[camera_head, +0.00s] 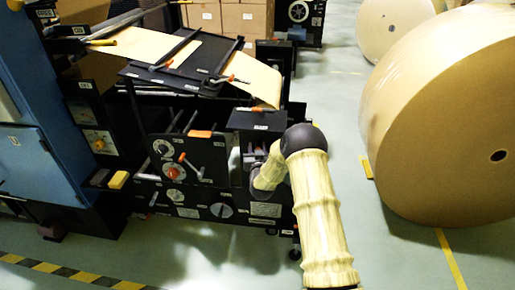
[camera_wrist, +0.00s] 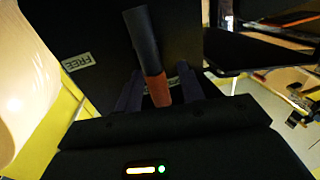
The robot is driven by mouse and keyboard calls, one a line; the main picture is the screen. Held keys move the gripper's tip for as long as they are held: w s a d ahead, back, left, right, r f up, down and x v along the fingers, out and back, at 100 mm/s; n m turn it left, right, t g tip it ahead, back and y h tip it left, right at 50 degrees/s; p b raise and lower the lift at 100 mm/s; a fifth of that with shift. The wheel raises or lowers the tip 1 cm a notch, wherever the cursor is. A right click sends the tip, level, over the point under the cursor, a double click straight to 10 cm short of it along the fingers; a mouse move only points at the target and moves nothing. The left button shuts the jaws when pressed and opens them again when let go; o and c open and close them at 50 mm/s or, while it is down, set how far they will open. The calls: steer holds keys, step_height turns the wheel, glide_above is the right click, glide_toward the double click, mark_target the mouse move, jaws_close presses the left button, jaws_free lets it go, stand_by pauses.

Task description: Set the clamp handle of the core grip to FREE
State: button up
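The clamp handle (camera_wrist: 142,38) shows in the wrist view as a dark bar with an orange section (camera_wrist: 157,90) at its lower end. It stands in front of a dark panel. A white FREE label (camera_wrist: 78,62) is on the panel to the left of the handle. Another pale label is mostly hidden behind the handle and right finger. My gripper (camera_wrist: 160,70) is open, with one finger on each side of the orange section and a small gap at the right. In the head view my arm hides the gripper and the clamp handle.
The dark machine (camera_head: 190,150) carries several knobs, levers and a paper web (camera_head: 262,82). A blue cabinet (camera_head: 35,150) is at left. A large kraft roll (camera_head: 450,120) stands at right. Floor between machine and roll is clear.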

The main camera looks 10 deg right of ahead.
steer(key=shift+w, duration=0.15)
jaws_close()
steer(key=shift+d+f+b, duration=0.1)
steer(key=shift+b, duration=0.25)
steer(key=d+f+m+h+b, duration=0.1)
steer(key=m+b, duration=0.5)
steer(key=d+f+m+t+h+b, duration=0.1)
steer(key=m+b, duration=0.4)
steer(key=m, duration=0.2)
steer(key=s+d+m+h+b, duration=0.1)
steer(key=m+h+b, duration=0.1)
steer(key=m+b, duration=0.4)
steer(key=shift+s+f+m+b, duration=0.1)
steer(key=shift+f+m+b, duration=0.25)
steer(key=shift+m, duration=0.25)
